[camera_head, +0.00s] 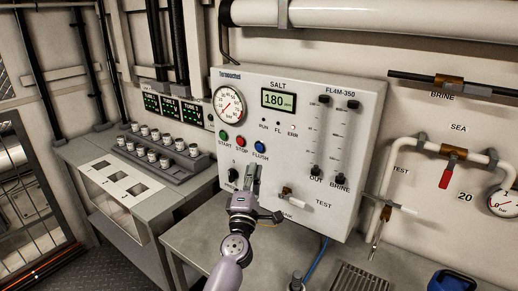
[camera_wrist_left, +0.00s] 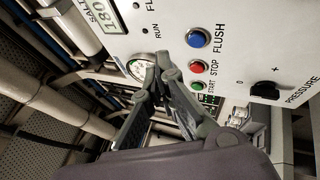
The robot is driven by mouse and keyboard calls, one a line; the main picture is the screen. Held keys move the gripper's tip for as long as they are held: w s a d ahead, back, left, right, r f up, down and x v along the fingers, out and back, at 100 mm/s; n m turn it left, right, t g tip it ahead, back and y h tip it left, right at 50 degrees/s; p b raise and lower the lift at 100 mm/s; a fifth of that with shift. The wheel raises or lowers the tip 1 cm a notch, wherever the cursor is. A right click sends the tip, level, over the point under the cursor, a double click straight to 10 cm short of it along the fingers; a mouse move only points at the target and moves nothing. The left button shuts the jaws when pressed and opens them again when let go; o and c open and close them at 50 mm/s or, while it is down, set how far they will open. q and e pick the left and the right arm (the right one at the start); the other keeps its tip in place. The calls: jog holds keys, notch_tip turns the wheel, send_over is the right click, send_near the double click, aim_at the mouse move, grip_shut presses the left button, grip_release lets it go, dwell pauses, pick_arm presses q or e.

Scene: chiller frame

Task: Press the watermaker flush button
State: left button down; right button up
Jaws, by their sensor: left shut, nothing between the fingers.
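The watermaker panel (camera_head: 235,90) is a white box on the back wall. Its blue FLUSH button (camera_head: 260,147) sits to the right of the red STOP button (camera_head: 240,142) and the green START button (camera_head: 223,136). My left gripper (camera_head: 255,167) is shut and empty, its tips just below the FLUSH button in the head view. In the left wrist view the FLUSH button (camera_wrist_left: 198,38) is uncovered, to the right of the shut fingertips (camera_wrist_left: 153,62). I see no contact with the button. My right gripper is not in view.
A black PRESSURE knob (camera_head: 233,175) and a TEST valve (camera_head: 287,191) flank my gripper on the panel's lower part. A grey bench (camera_head: 195,235) lies below. A rack of several cups (camera_head: 165,150) stands at left; pipes and a red valve handle (camera_head: 447,170) are at right.

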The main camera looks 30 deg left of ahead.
aim_at(259, 148)
pick_arm(q)
jog(key=a+f+n+g+y, duration=0.1)
jog(key=a+n+g+y, duration=0.4)
jog(key=a+n, duration=0.2)
jog(key=shift+w+a+f+n, duration=0.25)
jog(key=shift+w+f+n, duration=0.1)
jog(key=shift+n, duration=0.25)
jog(key=shift+w, duration=0.1)
jog(key=w+b, duration=0.5)
jog(key=w, duration=0.3)
jog(key=shift+w+d+b, duration=0.35)
jog(key=shift+b, duration=0.05)
dwell(0.5)
